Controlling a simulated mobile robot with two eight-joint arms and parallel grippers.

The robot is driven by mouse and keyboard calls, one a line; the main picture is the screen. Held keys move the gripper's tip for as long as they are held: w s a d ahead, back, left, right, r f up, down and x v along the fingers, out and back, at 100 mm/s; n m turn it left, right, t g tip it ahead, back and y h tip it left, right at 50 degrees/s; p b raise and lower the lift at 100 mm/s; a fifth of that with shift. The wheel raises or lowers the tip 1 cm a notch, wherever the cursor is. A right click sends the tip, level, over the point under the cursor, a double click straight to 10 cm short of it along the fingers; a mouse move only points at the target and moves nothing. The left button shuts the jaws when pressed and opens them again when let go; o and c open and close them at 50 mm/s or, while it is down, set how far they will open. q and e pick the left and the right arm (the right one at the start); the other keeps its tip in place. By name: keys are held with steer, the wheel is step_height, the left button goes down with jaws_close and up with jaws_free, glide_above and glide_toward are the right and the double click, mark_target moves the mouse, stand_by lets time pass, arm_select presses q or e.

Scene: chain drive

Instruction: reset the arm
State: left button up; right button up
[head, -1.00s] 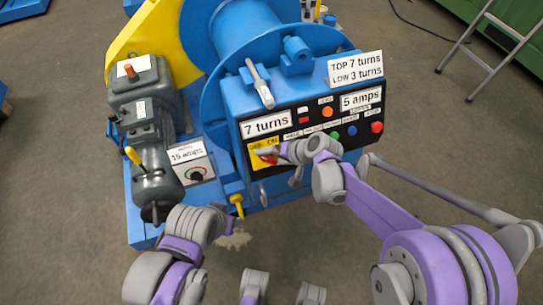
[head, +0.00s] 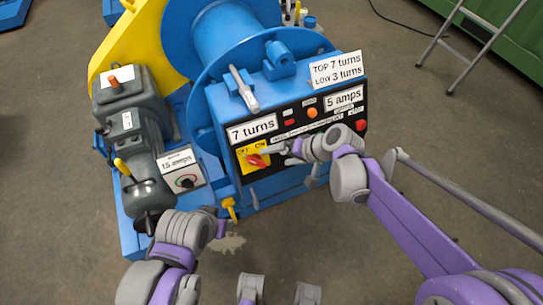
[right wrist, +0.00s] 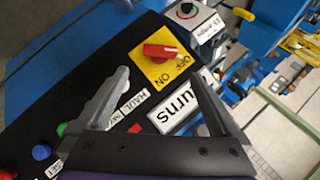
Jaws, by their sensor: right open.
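My right arm (head: 400,208) reaches in from the right over the front of a blue winch's control panel. My right gripper (head: 275,150) is open and empty. Its tips are close beside the red rotary switch (head: 257,160) on its yellow OFF/ON plate. In the right wrist view the open fingers (right wrist: 158,74) frame this plate, with the red knob (right wrist: 160,50) beyond the tips and apart from them.
The panel (head: 345,112) carries labels, buttons and a grey lever (head: 243,90). A grey motor (head: 130,115) and a dial box (head: 185,172) stand at its left. A yellow-handled lever (head: 230,208) sticks out below. Floor is clear right of the machine; a ladder (head: 475,45) stands behind.

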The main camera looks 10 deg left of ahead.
steer(key=shift+d+r, duration=0.15)
steer(key=shift+r, duration=0.05)
stand_by(0.4)
steer(key=s+d+r+t+h+p, duration=0.1)
steer(key=s+d+r+h+p, duration=0.3)
steer(key=s+d, duration=0.5)
steer(key=s+d+r+t+h+p, duration=0.1)
steer(key=s+d+r+h+p, duration=0.3)
steer(key=s+d+r+p, duration=0.3)
steer(key=s+d, duration=0.3)
steer(key=d, duration=0.4)
steer(key=shift+r+m+p, duration=0.3)
steer(key=shift+m+p, duration=0.05)
steer(key=shift+m, duration=0.05)
